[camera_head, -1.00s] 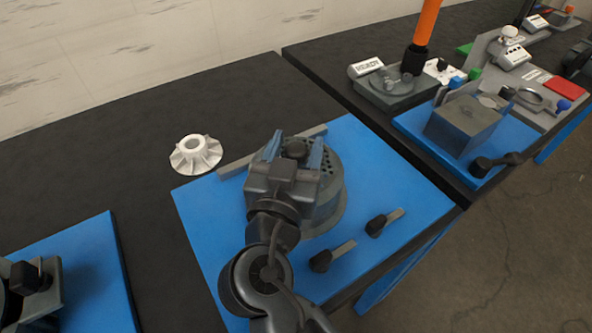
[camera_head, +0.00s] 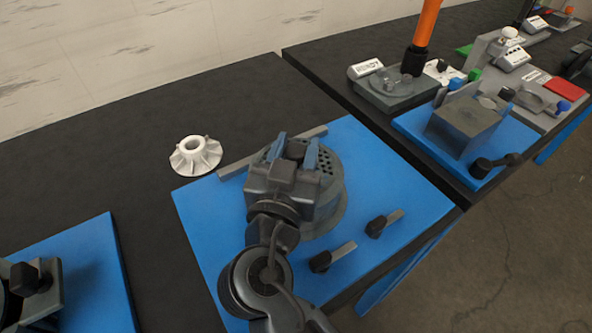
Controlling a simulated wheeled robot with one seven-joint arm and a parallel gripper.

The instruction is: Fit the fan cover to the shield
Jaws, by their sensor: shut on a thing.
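The fan cover (camera_head: 329,175) is a dark grey round drum with small holes in its top face. It sits over the blue board (camera_head: 385,165), in the middle of the view. My gripper (camera_head: 293,148) is over it, its two blue-tipped fingers shut on a dark knob at the cover's top. My gripper and wrist hide much of the cover's near left side. A wider grey rim (camera_head: 335,218) shows under the cover; it may be the shield. I cannot tell whether the cover touches it.
A white finned fan wheel (camera_head: 195,155) lies on the black table left of the board. A grey bar (camera_head: 272,152) lies behind the cover. Two black-knobbed clamps (camera_head: 321,261) (camera_head: 377,226) are in front. A grey block fixture (camera_head: 463,125) stands at the right.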

